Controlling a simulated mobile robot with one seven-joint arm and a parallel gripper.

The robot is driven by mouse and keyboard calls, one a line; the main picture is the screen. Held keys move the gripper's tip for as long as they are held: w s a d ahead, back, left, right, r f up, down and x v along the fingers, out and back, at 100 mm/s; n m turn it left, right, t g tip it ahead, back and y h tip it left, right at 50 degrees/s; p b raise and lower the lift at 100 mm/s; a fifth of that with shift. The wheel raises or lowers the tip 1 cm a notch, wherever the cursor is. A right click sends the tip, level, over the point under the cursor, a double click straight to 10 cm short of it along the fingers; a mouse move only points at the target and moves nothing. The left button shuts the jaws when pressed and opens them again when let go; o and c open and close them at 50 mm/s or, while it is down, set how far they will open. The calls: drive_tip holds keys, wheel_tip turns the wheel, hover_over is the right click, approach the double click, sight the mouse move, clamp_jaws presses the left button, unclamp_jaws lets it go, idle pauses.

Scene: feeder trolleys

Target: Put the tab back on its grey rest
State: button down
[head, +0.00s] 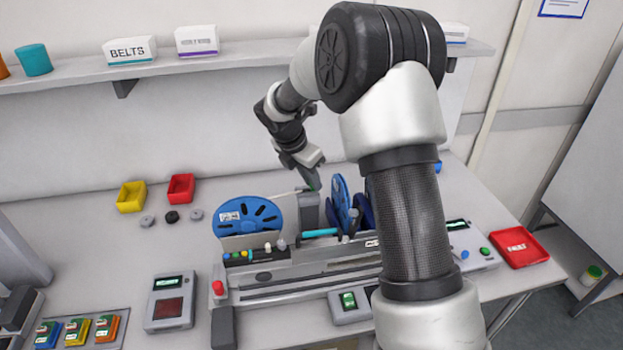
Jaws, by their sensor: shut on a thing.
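My gripper (312,178) is above the middle of the feeder trolley (262,293), pointing down and slightly to the right. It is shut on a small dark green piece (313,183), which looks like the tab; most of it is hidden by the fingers. A grey upright block (308,212) stands just below the fingertips, between the blue reels. It may be the grey rest, but I cannot tell for sure. I cannot tell whether the tab touches this block or is held just above it.
A blue reel (262,212) stands left of the block and another (340,200) close on its right. A cyan rod (320,233) lies in front. Yellow (131,196) and red (181,187) bins sit behind left. My arm hides the trolley's right part.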

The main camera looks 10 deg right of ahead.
drive_tip(key=shift+f, duration=0.35)
drive_tip(key=c, duration=1.6)
unclamp_jaws()
drive_tip(key=shift+c, duration=0.2)
drive_tip(key=shift+r, duration=0.1)
drive_tip(key=v, duration=1.6)
drive_tip(key=s+d+r+m, duration=0.2)
drive_tip(key=s+r+m, duration=0.4)
drive_tip(key=s, duration=0.2)
drive_tip(key=s+d+m+t+y, duration=0.1)
drive_tip(key=s+m+y, duration=0.1)
drive_tip(key=s+m, duration=0.7)
drive_tip(key=s+d+m+t+y+p, duration=0.1)
drive_tip(key=s+d+m+t, duration=0.1)
drive_tip(key=s+m, duration=0.7)
drive_tip(key=s, duration=0.4)
drive_tip(key=shift+s+f+m+y, duration=0.2)
drive_tip(key=shift+f+m+y, duration=0.1)
drive_tip(key=shift+y, duration=0.1)
